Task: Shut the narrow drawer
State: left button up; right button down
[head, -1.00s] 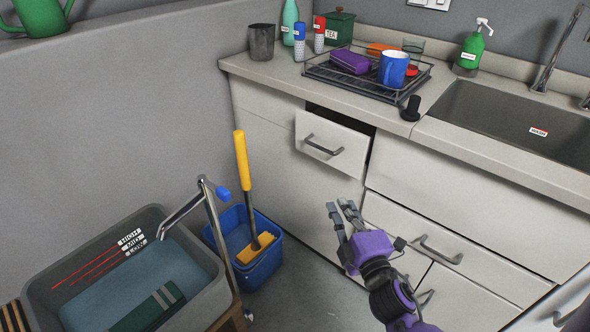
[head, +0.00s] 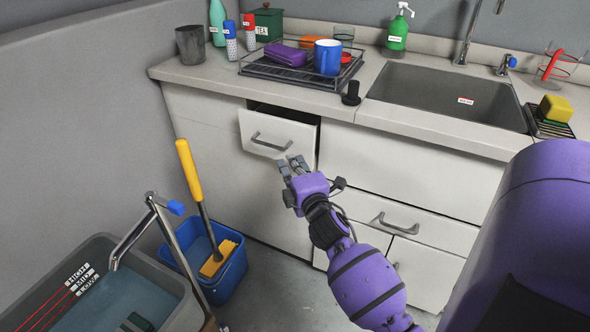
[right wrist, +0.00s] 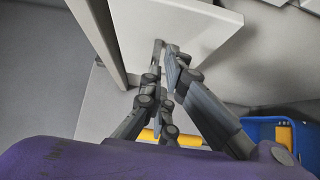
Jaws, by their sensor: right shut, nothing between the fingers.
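The narrow drawer (head: 278,135) is the small white one at the top left of the counter front, under the dish rack. It stands partly open, with a dark gap above and beside its front and a grey bar handle (head: 268,142). My right gripper (head: 291,164) is shut and empty, just in front of the drawer's lower right part. In the right wrist view, the fingers (right wrist: 166,52) reach toward the pale drawer front (right wrist: 195,28). I cannot tell whether they touch it. My left gripper is not in view.
A wide drawer with a grey handle (head: 394,223) is shut at the lower right. A blue bucket (head: 228,272) with a yellow-handled brush and a grey tub (head: 150,262) stand at the left. The dish rack (head: 300,78) is on the counter above.

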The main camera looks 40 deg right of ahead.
aim_at(304, 147)
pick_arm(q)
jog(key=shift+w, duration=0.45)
pick_arm(e)
jog(key=shift+w+d, duration=0.25)
jog(key=shift+d, duration=0.4)
jog(key=shift+w+d, duration=0.2)
jog(key=shift+d, duration=0.4)
jog(key=d, duration=0.1)
jog(key=w+d, duration=0.1)
jog(key=d, duration=0.2)
jog(key=shift+w, duration=0.35)
jog(key=shift+d, duration=0.2)
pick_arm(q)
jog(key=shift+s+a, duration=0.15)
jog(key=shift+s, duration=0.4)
pick_arm(e)
jog(key=shift+r, duration=0.1)
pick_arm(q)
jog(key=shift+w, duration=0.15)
